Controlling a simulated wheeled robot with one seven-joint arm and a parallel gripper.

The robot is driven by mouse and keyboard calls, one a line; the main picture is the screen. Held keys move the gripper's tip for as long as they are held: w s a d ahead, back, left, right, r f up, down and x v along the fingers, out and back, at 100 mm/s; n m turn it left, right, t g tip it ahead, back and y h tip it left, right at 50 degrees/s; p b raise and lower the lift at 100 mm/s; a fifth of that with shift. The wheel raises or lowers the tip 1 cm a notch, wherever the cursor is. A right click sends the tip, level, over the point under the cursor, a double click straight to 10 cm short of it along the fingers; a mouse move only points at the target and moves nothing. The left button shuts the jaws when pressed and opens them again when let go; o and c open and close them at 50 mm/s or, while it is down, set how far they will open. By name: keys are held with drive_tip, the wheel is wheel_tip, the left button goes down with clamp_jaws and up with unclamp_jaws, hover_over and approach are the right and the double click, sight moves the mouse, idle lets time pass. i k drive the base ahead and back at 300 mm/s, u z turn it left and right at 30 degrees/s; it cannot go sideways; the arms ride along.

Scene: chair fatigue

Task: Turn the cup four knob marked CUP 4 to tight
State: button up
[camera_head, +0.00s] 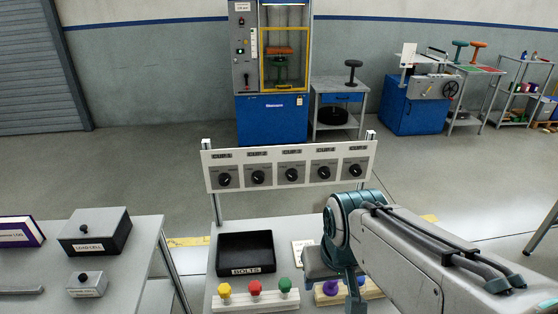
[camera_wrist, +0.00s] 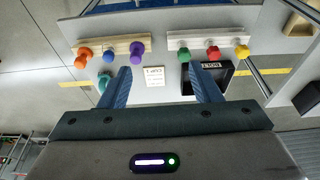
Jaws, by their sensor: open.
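A white panel (camera_head: 220,185) on two posts carries a row of several black knobs under small labels. The fourth knob from the left (camera_head: 323,173) sits in the right half of the row; its label is too small to read surely, and I cannot tell its setting. My gripper (camera_wrist: 163,82) is open and empty in the wrist view, its two blue fingers apart above the bench. The knob panel does not show clearly in the wrist view. In the head view my arm comes in from the right, below and in front of the panel, and hides part of the bench.
The bench holds a black BOLTS tray (camera_head: 246,271), a rack with yellow, red and green knobs (camera_head: 255,297), and a white card (camera_wrist: 154,75). A second wooden rack (camera_wrist: 124,39) stands beside them. A left table (camera_head: 140,270) bears a LOAD CELL box (camera_head: 95,232).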

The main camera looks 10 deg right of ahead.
sight(323, 172)
drive_tip(key=z, duration=0.4)
drive_tip(key=k, duration=1)
drive_tip(key=u, duration=0.55)
drive_tip(key=i, duration=1.3)
drive_tip(key=z, duration=0.3)
